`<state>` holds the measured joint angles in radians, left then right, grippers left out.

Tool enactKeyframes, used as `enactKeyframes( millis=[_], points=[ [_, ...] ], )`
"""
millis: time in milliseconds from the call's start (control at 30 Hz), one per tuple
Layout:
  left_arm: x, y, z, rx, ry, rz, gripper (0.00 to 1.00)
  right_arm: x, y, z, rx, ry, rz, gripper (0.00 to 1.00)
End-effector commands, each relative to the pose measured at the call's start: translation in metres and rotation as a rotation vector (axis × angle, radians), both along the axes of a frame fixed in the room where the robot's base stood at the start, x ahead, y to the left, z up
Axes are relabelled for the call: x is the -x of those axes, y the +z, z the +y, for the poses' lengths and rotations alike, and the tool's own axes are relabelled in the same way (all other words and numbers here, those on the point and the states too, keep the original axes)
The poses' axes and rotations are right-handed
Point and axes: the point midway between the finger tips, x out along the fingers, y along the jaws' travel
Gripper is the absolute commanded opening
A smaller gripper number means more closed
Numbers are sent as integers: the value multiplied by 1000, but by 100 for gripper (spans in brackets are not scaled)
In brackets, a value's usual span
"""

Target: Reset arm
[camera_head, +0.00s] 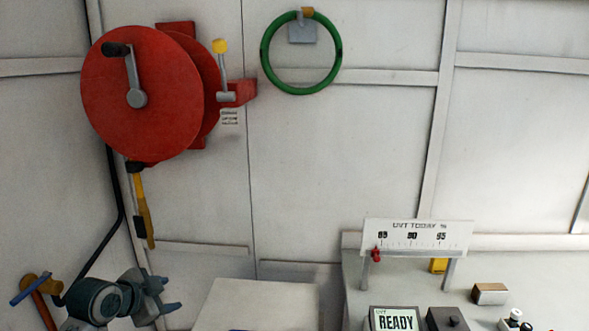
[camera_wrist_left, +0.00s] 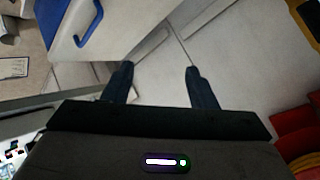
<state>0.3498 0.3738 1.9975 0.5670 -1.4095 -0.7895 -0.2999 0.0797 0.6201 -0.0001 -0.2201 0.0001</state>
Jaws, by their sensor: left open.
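My left gripper (camera_head: 158,294) is at the lower left of the head view, its arm coming in from the left edge. Its two fingers point to the right and stand apart. In the left wrist view the left gripper (camera_wrist_left: 160,82) shows two dark fingers spread wide, with nothing between them but pale wall or floor panels behind. My right gripper is in neither view.
A red hose reel (camera_head: 150,95) with a black hose hangs above my left gripper. A green ring (camera_head: 265,52) hangs on the wall. A white box (camera_head: 255,300) stands right of the gripper. A "UVT TODAY" gauge (camera_head: 415,236) and a READY display (camera_head: 395,319) are at lower right.

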Motion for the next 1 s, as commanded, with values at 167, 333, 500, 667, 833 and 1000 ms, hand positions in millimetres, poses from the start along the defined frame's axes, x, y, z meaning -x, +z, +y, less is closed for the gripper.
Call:
enactKeyframes(
  millis=[167, 333, 500, 667, 833, 1000],
  points=[
    [75, -84, -17, 69, 148, 172, 52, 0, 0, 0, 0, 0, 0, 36],
    [154, -140, -26, 127, 320, 315, 52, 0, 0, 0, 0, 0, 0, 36],
    [232, -175, -29, 171, 501, 433, 52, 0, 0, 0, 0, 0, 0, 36],
    [283, -188, -29, 193, 631, 500, 52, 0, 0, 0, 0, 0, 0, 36],
    [324, -194, -28, 206, 736, 547, 52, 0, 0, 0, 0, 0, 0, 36],
    [360, -196, -26, 214, 832, 586, 52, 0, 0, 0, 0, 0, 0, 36]
  ],
)
